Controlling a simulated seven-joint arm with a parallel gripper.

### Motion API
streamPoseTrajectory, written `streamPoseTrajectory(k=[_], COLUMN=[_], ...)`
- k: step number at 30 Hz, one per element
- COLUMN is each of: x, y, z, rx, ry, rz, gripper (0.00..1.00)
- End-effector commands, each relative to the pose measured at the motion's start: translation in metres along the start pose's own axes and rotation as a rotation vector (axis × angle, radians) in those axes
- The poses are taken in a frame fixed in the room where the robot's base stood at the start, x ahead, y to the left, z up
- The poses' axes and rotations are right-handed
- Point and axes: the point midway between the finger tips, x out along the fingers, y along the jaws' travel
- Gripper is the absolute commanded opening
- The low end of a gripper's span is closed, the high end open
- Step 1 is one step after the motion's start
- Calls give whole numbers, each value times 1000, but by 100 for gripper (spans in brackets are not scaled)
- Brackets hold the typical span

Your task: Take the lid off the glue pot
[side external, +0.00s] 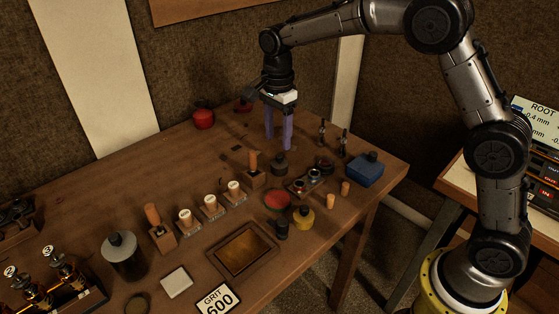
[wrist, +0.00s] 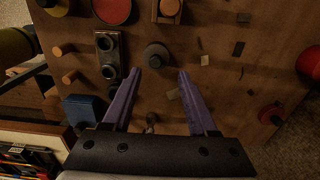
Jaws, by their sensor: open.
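My gripper (side external: 278,143) is open and empty, its two purple fingers pointing down above the back of the bench. It also shows in the wrist view (wrist: 160,73). A small dark pot with a knobbed top (side external: 280,163) stands just below and in front of the fingers. In the wrist view this dark pot (wrist: 157,56) lies just beyond the fingertips, between their lines and nearer the left one. A larger grey pot with a knob (side external: 122,252) and a yellow pot with a dark knob (side external: 302,217) also stand on the bench. I cannot tell which is the glue pot.
A wooden-handled block (side external: 254,170), a dark strip with rings (side external: 311,182), a red disc (side external: 277,199) and a blue box (side external: 365,169) stand around the dark pot. Two upright tools (side external: 342,143) stand to the right. A red round pot (side external: 204,119) stands at the back left.

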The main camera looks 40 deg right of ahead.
Motion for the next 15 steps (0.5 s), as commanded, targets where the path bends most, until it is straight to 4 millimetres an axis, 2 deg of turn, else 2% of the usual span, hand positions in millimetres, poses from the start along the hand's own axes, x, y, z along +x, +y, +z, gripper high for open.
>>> streamPoseTrajectory(k=[9, 15], x=[42, 49], y=[7, 7], z=[2, 2], rx=[0, 0], ry=[0, 0], rz=[3, 0], gripper=[59, 59])
